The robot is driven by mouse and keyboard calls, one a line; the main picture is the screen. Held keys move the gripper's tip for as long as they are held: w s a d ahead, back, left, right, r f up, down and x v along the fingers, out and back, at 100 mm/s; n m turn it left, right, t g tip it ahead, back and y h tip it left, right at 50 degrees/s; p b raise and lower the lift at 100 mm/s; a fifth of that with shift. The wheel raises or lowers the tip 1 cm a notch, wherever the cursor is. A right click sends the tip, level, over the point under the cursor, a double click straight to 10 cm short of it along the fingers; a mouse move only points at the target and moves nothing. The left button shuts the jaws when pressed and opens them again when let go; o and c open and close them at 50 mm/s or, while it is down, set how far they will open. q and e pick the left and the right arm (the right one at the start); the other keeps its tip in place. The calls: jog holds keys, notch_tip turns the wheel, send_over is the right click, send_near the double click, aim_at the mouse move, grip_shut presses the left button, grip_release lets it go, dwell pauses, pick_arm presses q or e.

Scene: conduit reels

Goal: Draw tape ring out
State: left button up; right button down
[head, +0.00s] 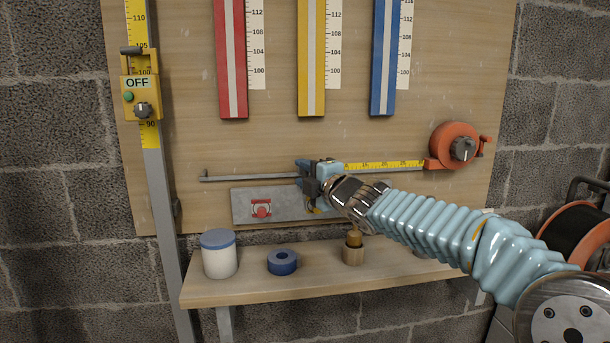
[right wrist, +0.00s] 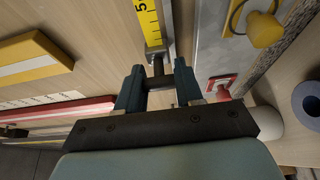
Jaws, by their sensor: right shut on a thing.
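An orange tape case (head: 457,145) with a dark knob is mounted at the right of the board. Its yellow tape (head: 383,165) is out to the left along a dark rail (head: 240,177), as far as my right gripper (head: 308,172). In the right wrist view the tape (right wrist: 149,22) ends in a metal clip, with the dark tape ring (right wrist: 158,70) just below it. My right gripper (right wrist: 159,78) is shut on this ring, one finger on each side. In the head view the gripper hides the ring. My left gripper is not in view.
A grey metal plate (head: 285,208) with red and yellow fittings sits just below the rail. Red, yellow and blue strips hang above. A shelf (head: 320,280) holds a white jar, a blue roll and a wooden piece. The board left of my gripper is clear along the rail.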

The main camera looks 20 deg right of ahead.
jog(key=c, duration=0.7)
grip_release()
jog(key=s, duration=0.4)
jog(key=s+d+p, duration=0.1)
jog(key=s, duration=0.4)
jog(key=s+d+p, duration=0.1)
jog(key=s, duration=0.3)
jog(key=shift+s+d, duration=0.1)
jog(key=shift+s, duration=0.2)
